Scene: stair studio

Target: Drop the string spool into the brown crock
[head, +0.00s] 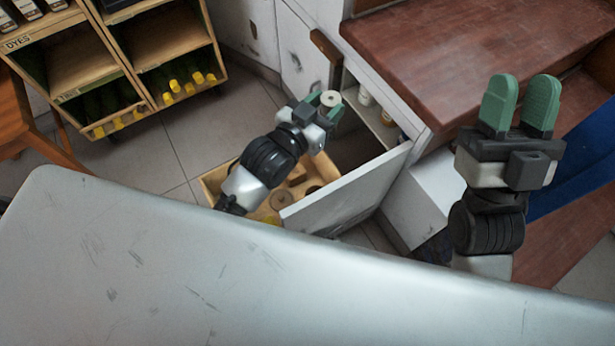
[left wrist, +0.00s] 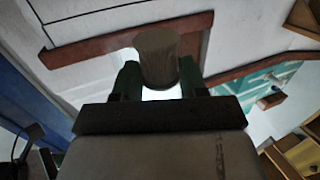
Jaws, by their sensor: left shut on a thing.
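My left gripper (head: 325,106) is shut on a pale, round spool (head: 330,98), which I take to be the string spool. It holds the spool up above the open drawer, in front of the cabinet. In the left wrist view, the spool (left wrist: 157,57) is a shaded brownish cylinder between the dark fingers (left wrist: 158,80). I cannot pick out the brown crock for certain in either view.
A dye shelf (head: 110,60) stands at the back left. Tiled floor (head: 215,125) is free between them.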

